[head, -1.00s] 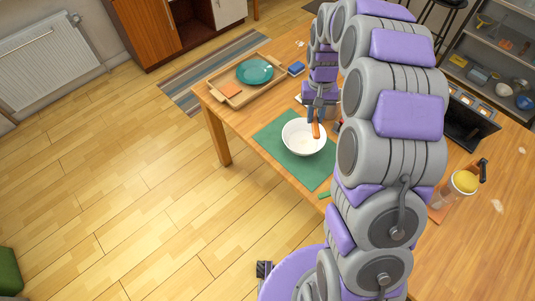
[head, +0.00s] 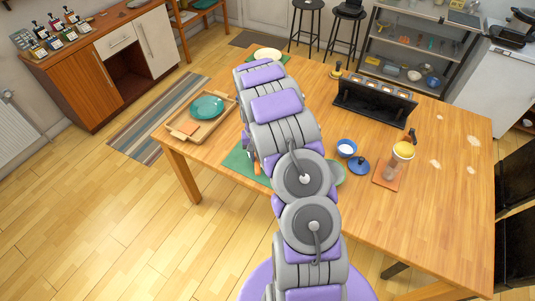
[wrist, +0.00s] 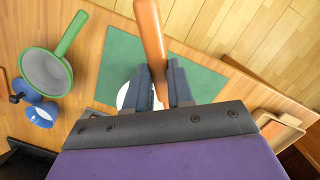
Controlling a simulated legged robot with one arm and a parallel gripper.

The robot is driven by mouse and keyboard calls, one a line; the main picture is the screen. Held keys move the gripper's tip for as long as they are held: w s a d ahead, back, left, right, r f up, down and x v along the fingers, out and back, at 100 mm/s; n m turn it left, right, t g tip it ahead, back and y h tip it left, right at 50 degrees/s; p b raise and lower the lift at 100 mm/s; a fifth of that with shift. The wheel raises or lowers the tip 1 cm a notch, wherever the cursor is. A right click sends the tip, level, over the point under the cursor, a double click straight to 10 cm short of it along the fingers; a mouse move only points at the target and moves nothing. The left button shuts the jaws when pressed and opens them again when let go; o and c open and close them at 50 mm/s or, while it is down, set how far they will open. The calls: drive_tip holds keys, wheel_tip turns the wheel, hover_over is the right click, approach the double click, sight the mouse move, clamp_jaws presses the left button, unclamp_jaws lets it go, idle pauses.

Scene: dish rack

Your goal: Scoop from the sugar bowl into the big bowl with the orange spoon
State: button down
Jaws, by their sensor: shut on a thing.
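My gripper (wrist: 162,85) is shut on the orange spoon (wrist: 150,32), whose handle runs up between the fingers in the wrist view. A bit of the spoon (head: 257,168) shows beside my arm in the head view; its scooping end is hidden. The white big bowl (wrist: 122,97) is mostly hidden behind my gripper in the wrist view, over the green mat (wrist: 118,58). My arm hides it in the head view. The blue sugar bowl (head: 347,147), with white contents, stands right of my arm. A blue lid (head: 359,164) lies beside it.
A green pan with a handle (wrist: 45,72) is near the sugar bowl, partly behind my arm in the head view. A wooden tray with a teal plate (head: 207,108) is at left. A black rack (head: 372,105) stands behind.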

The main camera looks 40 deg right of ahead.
drive_tip(key=shift+s+d+f+m+t+y+b, duration=0.3)
drive_tip(key=shift+s+d+f+t+y+b, duration=0.2)
drive_tip(key=shift+f+t+y+b, duration=0.3)
drive_tip(key=shift+s+d+f+m+t+y+b, duration=0.3)
drive_tip(key=shift+s+d+f+t+y+b, duration=0.3)
drive_tip(key=shift+b, duration=0.35)
drive_tip(key=shift+s+d+f+m+t+y+b, duration=0.3)
drive_tip(key=shift+s+d+f+t+y+b, duration=0.15)
drive_tip(key=shift+f+y+b, duration=0.4)
idle(0.3)
